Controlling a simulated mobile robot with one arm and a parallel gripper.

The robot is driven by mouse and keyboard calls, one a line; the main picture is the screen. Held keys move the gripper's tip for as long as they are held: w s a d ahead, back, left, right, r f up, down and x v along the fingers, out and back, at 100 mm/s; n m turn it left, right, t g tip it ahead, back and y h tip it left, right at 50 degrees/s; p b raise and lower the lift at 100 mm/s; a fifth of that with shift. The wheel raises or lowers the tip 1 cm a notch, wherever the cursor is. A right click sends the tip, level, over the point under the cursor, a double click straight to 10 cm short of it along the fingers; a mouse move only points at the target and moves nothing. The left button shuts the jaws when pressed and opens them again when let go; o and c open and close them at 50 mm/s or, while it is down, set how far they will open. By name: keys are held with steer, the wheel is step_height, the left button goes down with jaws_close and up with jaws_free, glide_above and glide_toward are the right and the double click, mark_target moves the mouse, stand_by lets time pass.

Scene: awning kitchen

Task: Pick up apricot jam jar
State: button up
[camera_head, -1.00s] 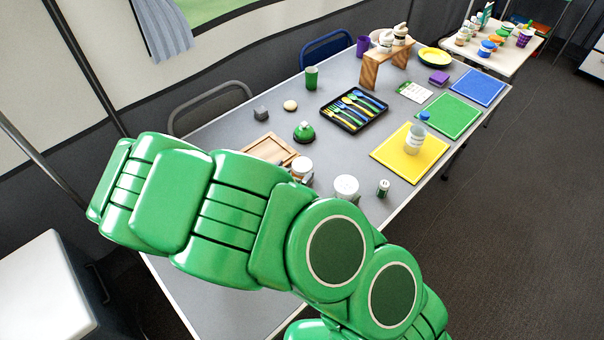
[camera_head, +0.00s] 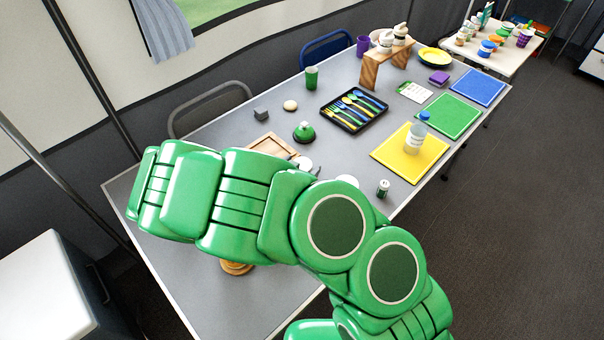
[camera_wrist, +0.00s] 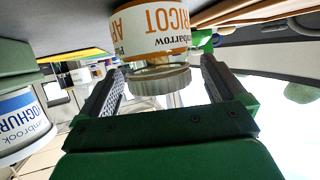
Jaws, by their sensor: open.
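The apricot jam jar (camera_wrist: 150,22) fills the upper middle of the wrist view, which appears upside down. It has a white and orange label reading "APRICOT" and a pale ribbed lid. My gripper (camera_wrist: 163,74) is open, with one dark finger on each side of the jar's lid end. I cannot tell whether either finger touches the jar.
A yoghurt tub (camera_wrist: 20,122) is close beside the left finger in the wrist view. In the head view, a small dark-green-and-white jar (camera_head: 383,188), green bell-like item (camera_head: 304,132), cutlery tray (camera_head: 353,109) and bottle on a yellow mat (camera_head: 398,168) stand beyond my arm.

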steer(key=shift+w+d+f, duration=0.1)
steer(key=shift+w+f, duration=0.05)
steer(key=shift+w, duration=0.05)
steer(key=shift+c, duration=0.3)
steer(key=c, duration=1.3)
steer(key=shift+o, duration=0.2)
